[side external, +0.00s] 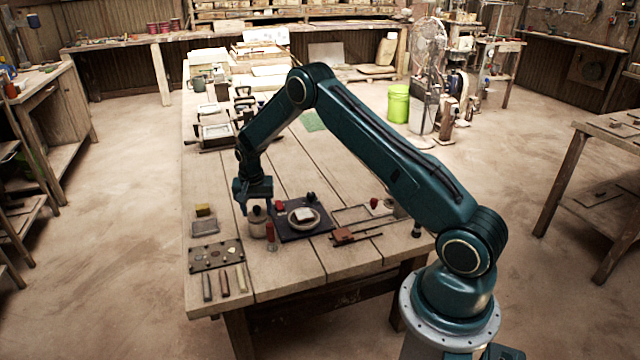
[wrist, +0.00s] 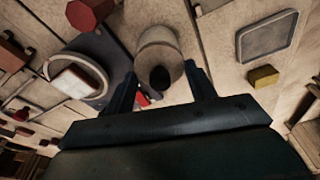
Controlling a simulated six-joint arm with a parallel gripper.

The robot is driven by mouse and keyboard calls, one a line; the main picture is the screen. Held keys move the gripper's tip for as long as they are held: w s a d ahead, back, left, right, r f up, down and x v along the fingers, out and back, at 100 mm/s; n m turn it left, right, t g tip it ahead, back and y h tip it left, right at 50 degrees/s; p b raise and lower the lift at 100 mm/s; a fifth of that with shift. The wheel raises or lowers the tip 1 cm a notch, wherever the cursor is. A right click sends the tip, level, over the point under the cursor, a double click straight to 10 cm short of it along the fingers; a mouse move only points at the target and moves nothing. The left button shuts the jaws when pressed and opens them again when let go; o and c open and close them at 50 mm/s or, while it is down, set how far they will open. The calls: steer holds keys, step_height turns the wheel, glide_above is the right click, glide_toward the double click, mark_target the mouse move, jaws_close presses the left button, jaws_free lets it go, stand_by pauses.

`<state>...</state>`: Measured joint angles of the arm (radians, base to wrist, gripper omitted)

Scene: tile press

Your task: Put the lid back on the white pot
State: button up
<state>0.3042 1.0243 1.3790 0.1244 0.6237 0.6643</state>
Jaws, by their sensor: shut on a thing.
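The white pot (side external: 257,229) stands on the table beside a dark mat, directly below my gripper (side external: 254,199). It also shows in the wrist view (wrist: 158,36). The pale lid (wrist: 156,60) with its dark round knob (wrist: 160,77) is at the pot's mouth, between my two fingers (wrist: 163,91). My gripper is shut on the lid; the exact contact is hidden. I cannot tell whether the lid rests fully on the rim or is slightly above it.
The dark mat (side external: 291,234) carries a round pale dish (side external: 303,226). A grey tray (side external: 204,228) and yellow block (side external: 204,210) lie left. A tool board (side external: 215,263) lies in front.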

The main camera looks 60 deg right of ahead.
stand_by(0.8)
steer(key=o, duration=1.5)
steer(key=shift+c, duration=0.2)
steer(key=shift+r, duration=0.1)
steer(key=shift+r, duration=3.4)
jaws_close()
steer(key=shift+f, duration=2.2)
